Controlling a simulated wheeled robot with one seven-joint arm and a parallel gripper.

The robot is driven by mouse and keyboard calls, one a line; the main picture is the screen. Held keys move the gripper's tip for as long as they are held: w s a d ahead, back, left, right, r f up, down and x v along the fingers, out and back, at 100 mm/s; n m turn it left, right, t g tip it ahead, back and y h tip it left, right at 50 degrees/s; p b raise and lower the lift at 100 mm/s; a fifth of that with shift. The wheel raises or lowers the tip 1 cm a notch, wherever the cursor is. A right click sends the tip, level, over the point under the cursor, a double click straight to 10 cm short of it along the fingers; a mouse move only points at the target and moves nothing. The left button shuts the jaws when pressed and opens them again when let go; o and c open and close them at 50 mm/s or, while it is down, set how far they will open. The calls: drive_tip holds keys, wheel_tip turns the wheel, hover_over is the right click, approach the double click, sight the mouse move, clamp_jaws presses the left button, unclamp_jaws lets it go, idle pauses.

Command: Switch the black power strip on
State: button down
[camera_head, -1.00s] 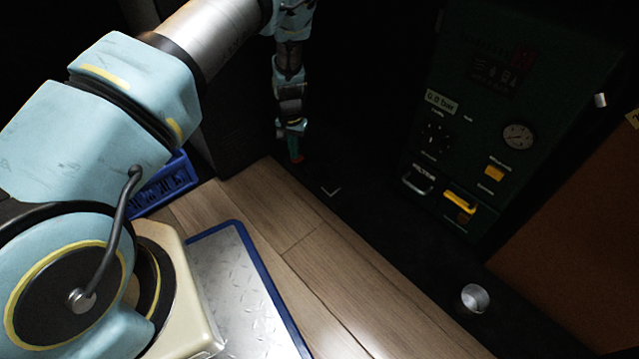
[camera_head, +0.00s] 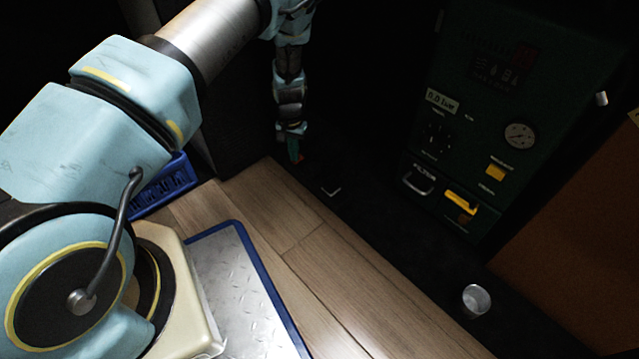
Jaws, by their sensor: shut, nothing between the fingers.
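My gripper (camera_head: 294,154) hangs at the end of my arm, in the upper middle of the view, pointing down over a very dark floor area. Its fingers are shut and hold nothing. A small red spot (camera_head: 300,158) shows right at the fingertips, partly hidden by them. I cannot tell whether it belongs to the power strip or whether the fingers touch it. The body of the black power strip cannot be made out against the dark ground.
A dark green machine (camera_head: 470,150) with a gauge, handles and yellow parts stands at right. A metal cup (camera_head: 476,299) stands in front of it. A blue crate (camera_head: 165,188) is at left, behind my arm. A brown panel (camera_head: 575,260) is at lower right. Wooden floor (camera_head: 340,275) is clear in the middle.

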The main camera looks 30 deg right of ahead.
drive_tip(key=shift+r+p, duration=2.75)
drive_tip(key=shift+r, duration=0.7)
